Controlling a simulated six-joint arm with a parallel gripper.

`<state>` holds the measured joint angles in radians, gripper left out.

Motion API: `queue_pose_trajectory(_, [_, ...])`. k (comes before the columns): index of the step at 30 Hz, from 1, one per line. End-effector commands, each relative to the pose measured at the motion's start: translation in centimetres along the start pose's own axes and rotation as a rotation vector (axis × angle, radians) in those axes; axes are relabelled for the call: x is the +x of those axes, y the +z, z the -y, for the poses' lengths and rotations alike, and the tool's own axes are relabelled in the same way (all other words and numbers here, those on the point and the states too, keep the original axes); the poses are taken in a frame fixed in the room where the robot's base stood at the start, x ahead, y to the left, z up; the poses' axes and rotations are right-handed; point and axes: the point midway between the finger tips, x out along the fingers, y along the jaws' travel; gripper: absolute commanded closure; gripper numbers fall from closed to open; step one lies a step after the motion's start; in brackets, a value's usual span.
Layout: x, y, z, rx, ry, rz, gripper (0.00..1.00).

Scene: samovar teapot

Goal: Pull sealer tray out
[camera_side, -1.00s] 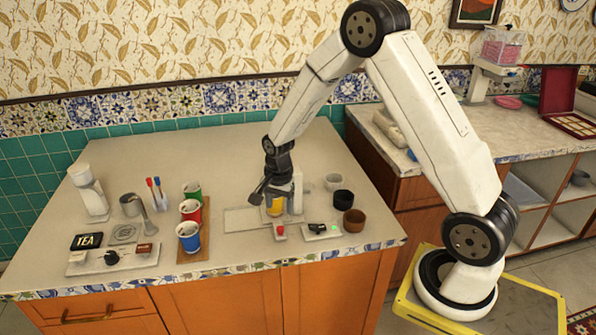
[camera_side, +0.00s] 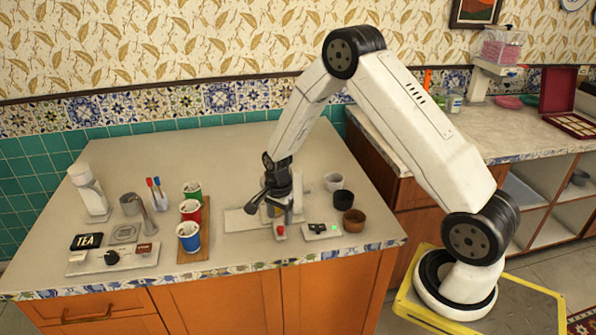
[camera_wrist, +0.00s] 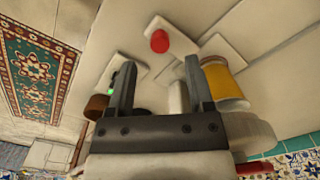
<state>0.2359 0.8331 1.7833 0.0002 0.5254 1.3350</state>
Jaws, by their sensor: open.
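The sealer is a small white machine in the side view, partly hidden behind my gripper (camera_side: 272,206). Its flat pale tray (camera_side: 240,220) lies out to the left on the counter. A yellow cup (camera_wrist: 225,80) sits at the sealer, beside my right finger in the wrist view, and is mostly hidden in the side view. My gripper (camera_wrist: 158,78) is open, its two dark fingers apart. A pale upright part (camera_wrist: 178,98) shows between the fingers; I cannot tell whether it touches them. A red button (camera_wrist: 160,40) on a white base is beyond the fingertips.
A small control box with a green light (camera_side: 321,230) stands right of the sealer, near white, black and brown cups (camera_side: 354,219). Blue, red and green cups (camera_side: 189,236) stand on a wooden board to the left. The counter behind the sealer is clear.

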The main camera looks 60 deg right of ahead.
Motion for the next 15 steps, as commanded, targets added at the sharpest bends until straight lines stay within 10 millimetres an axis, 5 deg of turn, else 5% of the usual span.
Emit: queue_pose_trajectory(15, [4.1, 0.0, 0.0, 0.000, 0.000, 0.000, 0.33])
